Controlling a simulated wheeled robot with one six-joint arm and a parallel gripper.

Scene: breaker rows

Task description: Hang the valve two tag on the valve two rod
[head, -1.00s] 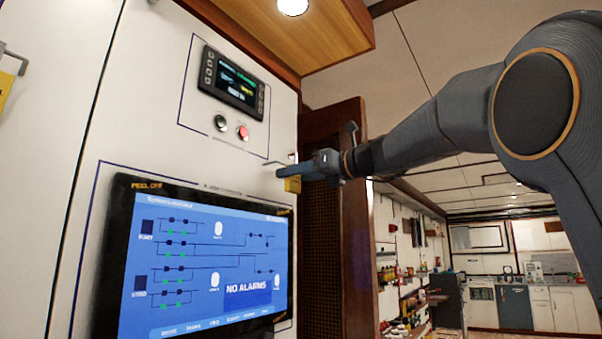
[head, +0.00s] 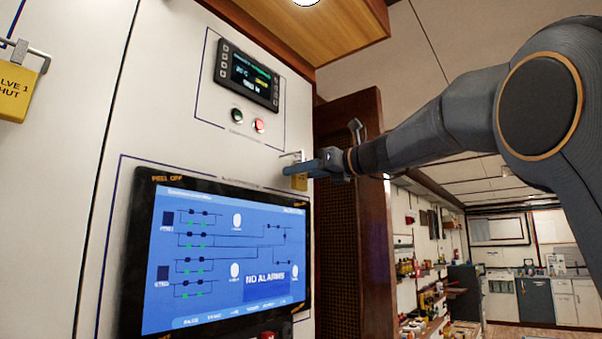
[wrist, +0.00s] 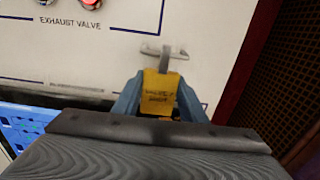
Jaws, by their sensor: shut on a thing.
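My gripper (head: 290,170) is shut on the yellow valve two tag (head: 300,182), beside the wall panel's right edge. In the wrist view the tag (wrist: 158,95) sits upright between my blue fingers, its dark lettering blurred. A grey hook or loop (wrist: 168,62) rises from the tag's top. The valve two rod (wrist: 150,50), a short pale metal bar on the white panel, shows right behind and beside this loop. In the head view the rod (head: 292,154) is just above my fingers. I cannot tell whether the loop is over the rod or only in front of it.
A yellow valve 1 tag (head: 14,92) hangs from another rod at far left. A screen (head: 225,260) stands out below my gripper. A small display (head: 247,76) and two buttons are above.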

